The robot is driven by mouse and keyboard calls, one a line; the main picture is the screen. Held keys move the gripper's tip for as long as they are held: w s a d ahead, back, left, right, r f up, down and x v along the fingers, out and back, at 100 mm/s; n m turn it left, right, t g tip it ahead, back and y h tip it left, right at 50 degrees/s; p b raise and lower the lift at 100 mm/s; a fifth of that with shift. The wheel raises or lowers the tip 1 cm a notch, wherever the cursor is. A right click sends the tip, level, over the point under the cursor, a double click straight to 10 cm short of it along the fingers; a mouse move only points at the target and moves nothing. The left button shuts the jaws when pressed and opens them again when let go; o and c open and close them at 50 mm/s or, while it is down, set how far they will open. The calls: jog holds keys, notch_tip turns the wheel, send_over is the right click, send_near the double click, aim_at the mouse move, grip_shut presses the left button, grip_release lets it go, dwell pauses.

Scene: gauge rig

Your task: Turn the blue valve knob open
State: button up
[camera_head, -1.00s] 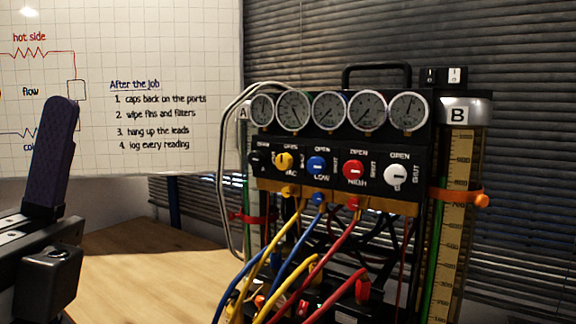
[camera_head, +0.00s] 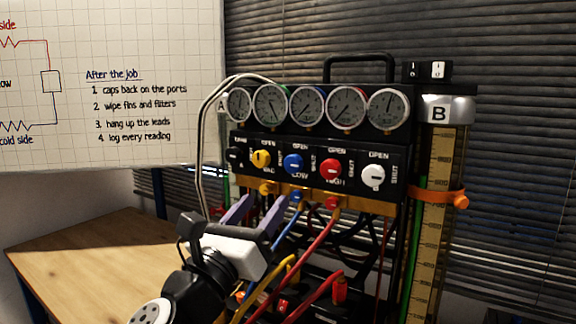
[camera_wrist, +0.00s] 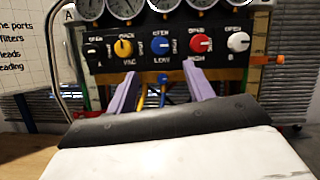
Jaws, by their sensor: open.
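The blue valve knob (camera_head: 293,164) sits on the black valve panel between the yellow knob (camera_head: 261,158) and the red knob (camera_head: 330,168), above the LOW label. OPEN is printed above it and SHUT to its right. In the wrist view, the blue knob (camera_wrist: 160,45) is above and roughly centred between the fingertips (camera_wrist: 162,76). Nothing touches the knob.
A white knob (camera_head: 373,176) and a black knob lie farther along the row. Gauges (camera_head: 307,105) line the top. Yellow, blue and red hoses (camera_head: 308,255) hang below the panel close to my gripper. Cylinder B (camera_head: 441,200) stands right. The wooden table (camera_head: 75,255) is clear at left.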

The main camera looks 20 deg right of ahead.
aim_at(291, 166)
jog(key=p+x, duration=0.3)
jog(key=x, duration=0.7)
jog(key=shift+d+r, duration=0.1)
jog(key=c, duration=1)
